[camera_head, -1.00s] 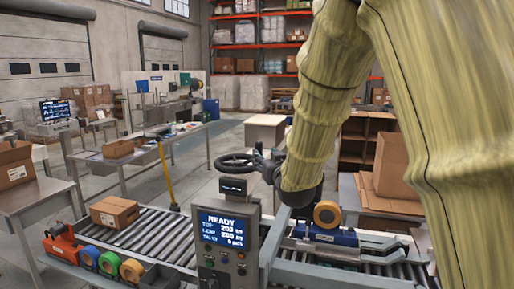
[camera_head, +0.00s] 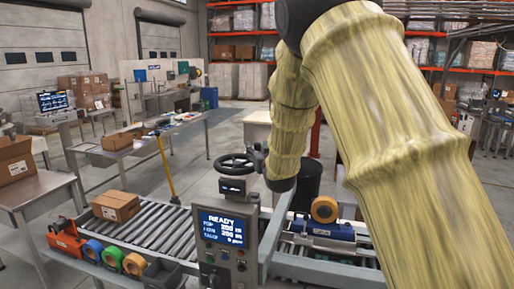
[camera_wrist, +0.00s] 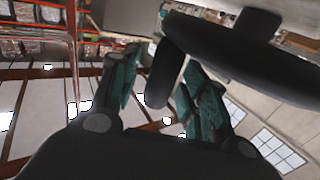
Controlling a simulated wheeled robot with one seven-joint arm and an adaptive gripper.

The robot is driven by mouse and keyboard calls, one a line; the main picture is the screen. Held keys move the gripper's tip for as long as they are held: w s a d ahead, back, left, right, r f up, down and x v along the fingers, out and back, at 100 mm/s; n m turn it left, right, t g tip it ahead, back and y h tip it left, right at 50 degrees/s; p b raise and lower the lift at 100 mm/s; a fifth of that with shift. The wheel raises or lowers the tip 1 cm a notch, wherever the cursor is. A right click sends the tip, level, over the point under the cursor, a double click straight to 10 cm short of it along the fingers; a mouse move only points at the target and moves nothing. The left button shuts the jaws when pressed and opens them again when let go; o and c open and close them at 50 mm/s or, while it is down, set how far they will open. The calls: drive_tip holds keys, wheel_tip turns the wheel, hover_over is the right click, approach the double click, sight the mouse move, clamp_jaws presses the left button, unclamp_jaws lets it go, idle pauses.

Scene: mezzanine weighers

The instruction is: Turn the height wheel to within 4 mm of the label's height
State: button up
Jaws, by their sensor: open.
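The black height wheel (camera_head: 236,160) sits on top of the grey control post, left of my forearm. My gripper (camera_head: 262,162) is at the wheel's right side, partly hidden by my arm. In the wrist view the wheel (camera_wrist: 245,50) fills the upper right, and its dark upright handle (camera_wrist: 163,75) hangs between my two open fingers (camera_wrist: 160,95). I cannot tell whether the fingers touch it. The display (camera_head: 221,228) reads READY, with small lines that look like 200. A brown carton (camera_head: 116,206) lies on the rollers; its label height cannot be read.
The roller conveyor (camera_head: 170,232) runs below the post. A blue unit with an orange tape roll (camera_head: 324,209) stands right of it. Tape rolls (camera_head: 112,257) and an orange dispenser (camera_head: 65,238) lie at the front left. A yellow pole (camera_head: 166,168) stands behind the conveyor.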

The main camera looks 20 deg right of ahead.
drive_tip(key=shift+w, duration=0.15)
clamp_jaws()
